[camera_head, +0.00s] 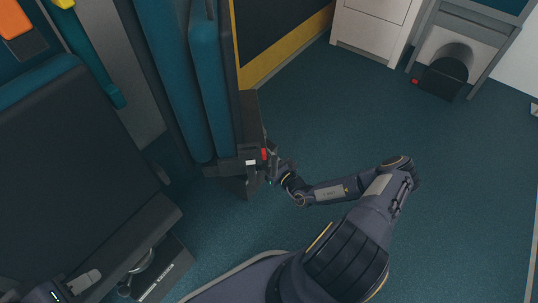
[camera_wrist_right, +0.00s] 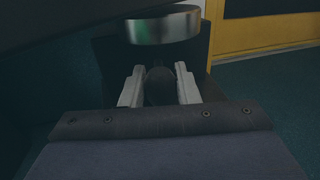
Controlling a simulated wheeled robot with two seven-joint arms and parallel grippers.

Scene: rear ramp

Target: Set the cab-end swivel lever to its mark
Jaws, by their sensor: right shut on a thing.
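In the right wrist view, my right gripper (camera_wrist_right: 159,88) has its two pale fingers closed on either side of a dark rounded lever end (camera_wrist_right: 160,90). In the head view, my right arm reaches in from below right, and its gripper (camera_head: 271,170) is at a dark bracket beside the blue seat. A small red piece (camera_head: 264,154) and a white patch (camera_head: 250,162) show there. I cannot tell which is the mark, and the lever is mostly hidden. My left gripper (camera_head: 84,281) is at the bottom left edge, below the dark seat, partly out of frame; its opening is unclear.
A dark seat (camera_head: 62,165) fills the left, with a metal ring (camera_head: 142,260) and a labelled plate beneath it. Blue seat backs (camera_head: 205,80) stand before a yellow-edged panel (camera_head: 285,50). White drawers (camera_head: 374,25) stand at the back. Floor (camera_head: 440,200) on the right is clear.

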